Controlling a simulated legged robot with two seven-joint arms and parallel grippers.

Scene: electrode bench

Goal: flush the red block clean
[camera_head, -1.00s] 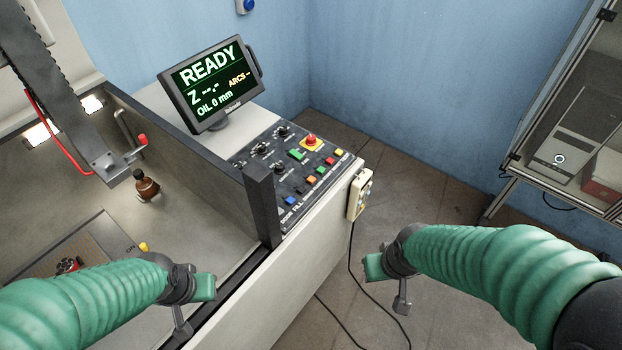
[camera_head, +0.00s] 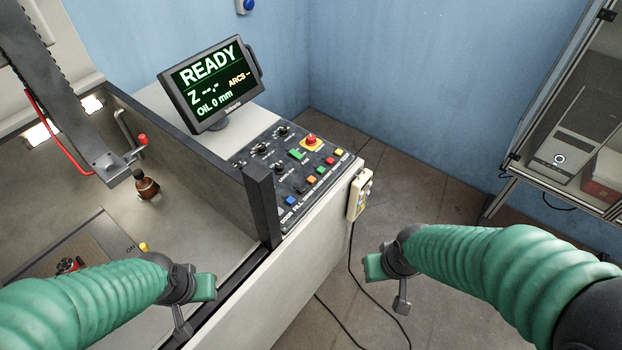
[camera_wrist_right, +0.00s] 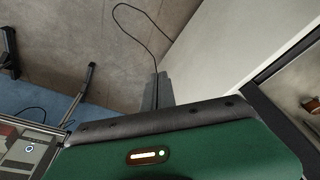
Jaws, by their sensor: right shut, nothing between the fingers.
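My right gripper (camera_head: 402,303) is shut and empty over the floor, right of the machine. Its closed fingers also show in the right wrist view (camera_wrist_right: 155,92).
A brown bottle (camera_head: 147,187) stands in the tank near a red-tipped pipe (camera_head: 142,139). The monitor (camera_head: 210,82) reads READY and OIL 0 mm. The control panel (camera_head: 290,172) has coloured buttons. A pendant (camera_head: 359,195) hangs on the cabinet. A shelf (camera_head: 548,172) holds a red box (camera_head: 603,180).

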